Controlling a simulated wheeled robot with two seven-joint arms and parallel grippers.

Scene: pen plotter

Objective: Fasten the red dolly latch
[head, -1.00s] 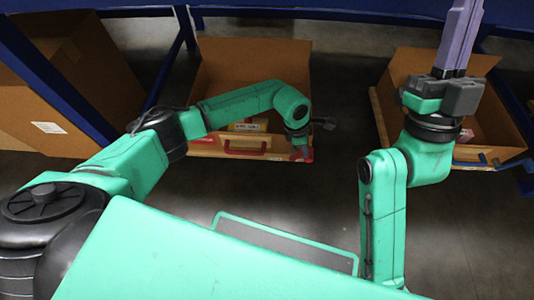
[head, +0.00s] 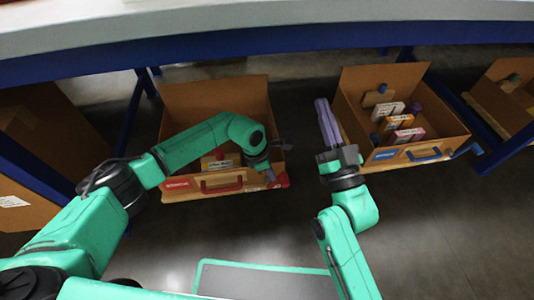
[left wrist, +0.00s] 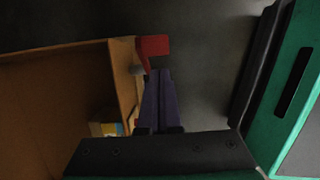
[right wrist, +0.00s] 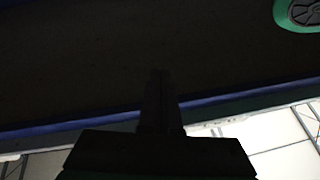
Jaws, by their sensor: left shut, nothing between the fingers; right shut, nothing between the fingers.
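The red latch (head: 284,180) is at the front right corner of the wooden dolly (head: 213,194) under the left cardboard box. It also shows in the left wrist view (left wrist: 152,46) as a red bracket beyond my fingertips, near the board's edge. My left gripper (head: 272,180) is shut and empty, with its purple fingers pointing down beside the latch. In the left wrist view the fingertips (left wrist: 160,74) appear just short of the red piece; I cannot tell whether they touch. My right gripper (head: 321,101) is shut and empty, its fingers raised between the two boxes.
The left open box (head: 215,98) has a red handle (head: 221,184) and a small yellow carton (head: 213,163). A white-topped, blue-edged table (head: 260,38) spans behind.

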